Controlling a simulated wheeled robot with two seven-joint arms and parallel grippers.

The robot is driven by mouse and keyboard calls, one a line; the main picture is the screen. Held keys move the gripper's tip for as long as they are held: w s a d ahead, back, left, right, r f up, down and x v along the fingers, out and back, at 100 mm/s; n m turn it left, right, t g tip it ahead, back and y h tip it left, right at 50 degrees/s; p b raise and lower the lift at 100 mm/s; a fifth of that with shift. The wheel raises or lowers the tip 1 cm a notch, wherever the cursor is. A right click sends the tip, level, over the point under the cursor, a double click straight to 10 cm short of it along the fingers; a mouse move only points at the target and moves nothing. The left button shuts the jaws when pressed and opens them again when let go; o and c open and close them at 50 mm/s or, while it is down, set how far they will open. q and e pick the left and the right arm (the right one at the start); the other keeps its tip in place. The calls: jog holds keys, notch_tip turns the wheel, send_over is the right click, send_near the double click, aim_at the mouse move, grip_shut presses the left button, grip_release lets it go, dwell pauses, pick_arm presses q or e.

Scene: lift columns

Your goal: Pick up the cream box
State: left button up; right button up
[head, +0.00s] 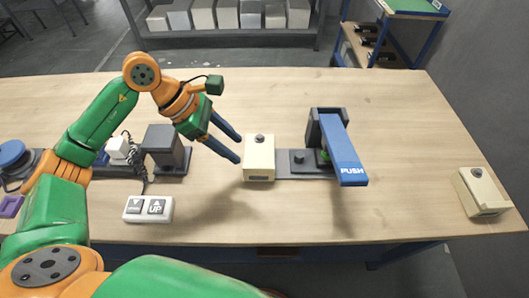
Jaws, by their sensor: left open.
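A cream box (259,160) with a dark round knob on top stands near the middle of the table, at the left end of a dark base strip. A second cream box (482,192), also with a dark knob, sits at the table's right edge. My left gripper (238,149) is open, its two dark blue fingers pointing right and down just left of the middle cream box. I cannot tell whether a fingertip touches the box. Nothing shows between the fingers. My right gripper is not in view.
A blue lever marked PUSH (342,150) stands right of the middle box. A white controller with DOWN and UP buttons (148,209) and a dark grey block (163,147) are at left. The wooden table (410,130) is clear between lever and right box.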

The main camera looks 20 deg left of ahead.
aim_at(258, 166)
pick_arm(q)
jog(key=d+f+p, duration=0.3)
jog(key=shift+d, duration=0.15)
jog(key=x, duration=0.3)
jog(key=shift+f+p, duration=0.1)
jog(key=shift+p, duration=0.2)
jog(key=shift+a, duration=0.2)
grip_shut()
dwell(0.7)
